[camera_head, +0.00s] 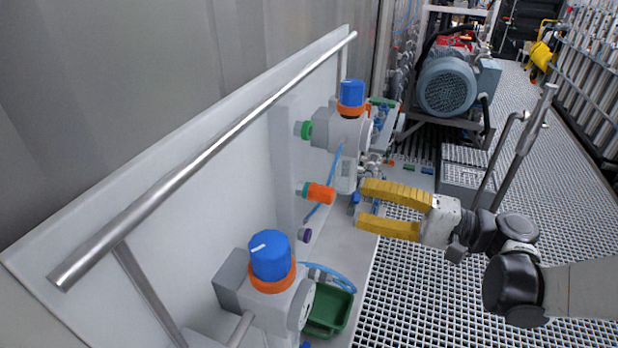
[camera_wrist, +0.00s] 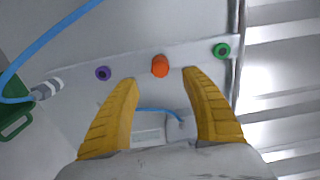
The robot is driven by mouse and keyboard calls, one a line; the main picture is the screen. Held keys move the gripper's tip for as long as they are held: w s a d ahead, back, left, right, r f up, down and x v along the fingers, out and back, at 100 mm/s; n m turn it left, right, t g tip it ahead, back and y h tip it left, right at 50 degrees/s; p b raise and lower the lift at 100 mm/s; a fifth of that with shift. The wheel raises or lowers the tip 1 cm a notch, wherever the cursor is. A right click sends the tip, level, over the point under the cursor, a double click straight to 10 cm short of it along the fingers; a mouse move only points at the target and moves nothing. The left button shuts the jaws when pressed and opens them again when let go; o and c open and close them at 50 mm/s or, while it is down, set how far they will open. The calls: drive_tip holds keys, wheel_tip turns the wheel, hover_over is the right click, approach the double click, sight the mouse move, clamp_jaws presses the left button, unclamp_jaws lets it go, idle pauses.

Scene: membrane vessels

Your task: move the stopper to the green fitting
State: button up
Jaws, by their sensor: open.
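The orange stopper (camera_head: 320,193) sticks out from the white panel at the middle of three fittings. It also shows in the wrist view (camera_wrist: 160,66), just beyond and between my fingertips. The green fitting (camera_head: 303,130) is on the panel farther back; in the wrist view (camera_wrist: 221,50) it is to the right of the stopper, with a dark centre. My gripper (camera_head: 365,205) has yellow fingers spread apart and pointing at the panel. It is open and empty, and in the wrist view (camera_wrist: 160,82) its fingertips appear on both sides of the stopper, with a gap to it.
A purple fitting (camera_head: 304,235) is on the nearer side of the stopper. Valves with blue knobs (camera_head: 270,255) (camera_head: 352,93) stand at both ends of the row. A blue hose (camera_wrist: 45,50), a green bin (camera_head: 330,312) and a metal rail (camera_head: 210,160) are near. Open grating lies right.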

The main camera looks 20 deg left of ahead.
sight(333, 197)
drive_tip(key=shift+d, duration=0.15)
drive_tip(key=shift+w+a, duration=0.2)
drive_tip(key=shift+a, duration=2.1)
drive_tip(key=shift+w+a, duration=0.15)
drive_tip(key=shift+a, duration=2.1)
clamp_jaws()
drive_tip(key=shift+d+b, duration=0.2)
drive_tip(key=shift+b, duration=0.1)
drive_tip(key=shift+s+d, duration=0.15)
drive_tip(key=shift+d, duration=1.25)
drive_tip(key=shift+s+d, duration=0.1)
drive_tip(key=shift+d, duration=1.3)
